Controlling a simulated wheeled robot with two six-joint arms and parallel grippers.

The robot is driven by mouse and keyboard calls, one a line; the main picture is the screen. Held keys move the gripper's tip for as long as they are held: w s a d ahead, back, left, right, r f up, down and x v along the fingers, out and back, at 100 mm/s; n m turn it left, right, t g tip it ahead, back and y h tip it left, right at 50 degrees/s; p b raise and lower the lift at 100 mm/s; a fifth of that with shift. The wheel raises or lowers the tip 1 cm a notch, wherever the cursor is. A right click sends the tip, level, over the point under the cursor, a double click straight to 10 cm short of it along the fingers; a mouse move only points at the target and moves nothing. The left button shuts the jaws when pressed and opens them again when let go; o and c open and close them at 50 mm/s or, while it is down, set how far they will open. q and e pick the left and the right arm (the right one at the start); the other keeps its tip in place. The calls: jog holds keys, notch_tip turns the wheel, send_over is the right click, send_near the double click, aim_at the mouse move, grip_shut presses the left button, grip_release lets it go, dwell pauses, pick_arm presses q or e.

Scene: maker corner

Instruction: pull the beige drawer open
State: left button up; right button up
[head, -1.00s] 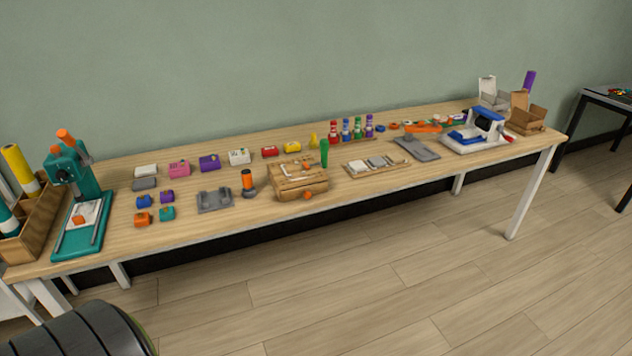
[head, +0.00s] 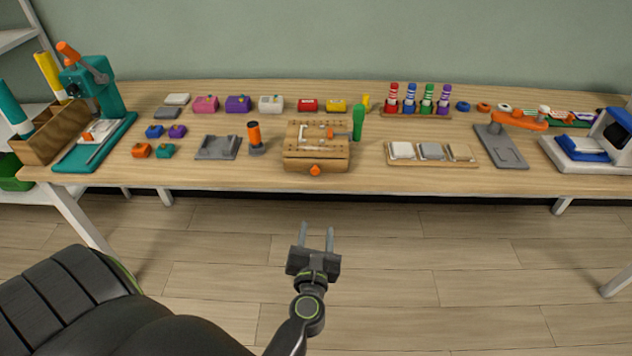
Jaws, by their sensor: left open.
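The beige drawer (head: 290,164) is the front of a small wooden box (head: 334,149) at the middle of the table's front edge. An orange round knob (head: 315,170) sits on its front. The drawer looks closed. My left gripper (head: 316,230) is open and empty, its two fingers pointing toward the table. It is in front of and below the table edge in the picture, apart from the knob. My right gripper is not in view.
The floor before the table is clear.

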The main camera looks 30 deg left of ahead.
pick_arm(q)
notch_tip(320, 180, up, 2)
jog(key=n, duration=0.3)
jog(key=p, duration=0.1)
send_near(315, 172)
jog(key=shift+y, duration=0.3)
jog(key=x, duration=0.5)
jog(key=b+x, duration=0.1)
jog(key=x, duration=0.1)
jog(key=shift+w+f, duration=0.3)
jog(key=shift+w+a, duration=0.3)
jog(key=shift+w, duration=0.2)
jog(key=shift+w+r, duration=0.1)
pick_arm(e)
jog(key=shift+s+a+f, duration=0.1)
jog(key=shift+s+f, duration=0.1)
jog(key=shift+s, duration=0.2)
pick_arm(q)
jog(key=shift+c, duration=0.4)
grip_shut()
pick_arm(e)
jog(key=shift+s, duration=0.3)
